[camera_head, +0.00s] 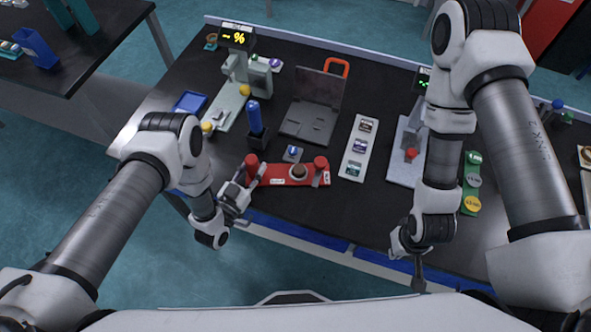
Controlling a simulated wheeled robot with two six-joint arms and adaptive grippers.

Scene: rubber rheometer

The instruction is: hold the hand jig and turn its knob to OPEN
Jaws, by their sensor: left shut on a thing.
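The hand jig (278,181) is a long red base near the table's front edge, with a red upright post at each end and a dark round part with a brown top (299,171) near its right end. I take that round part to be the knob; its marking is too small to read. My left gripper (246,183) is at the jig's left end, shut on the jig near its left post; the exact contact is partly hidden by the fingers. My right gripper (419,272) hangs near the table's front edge, right of the jig and apart from it. Its fingers are too small to judge.
Behind the jig are a small blue-topped piece (292,153), a dark stand with a blue handle (254,118) and an open grey plate device (311,110). A pale strip with several samples (350,160) stands to the right. The dark table (350,212) is clear right of the jig.

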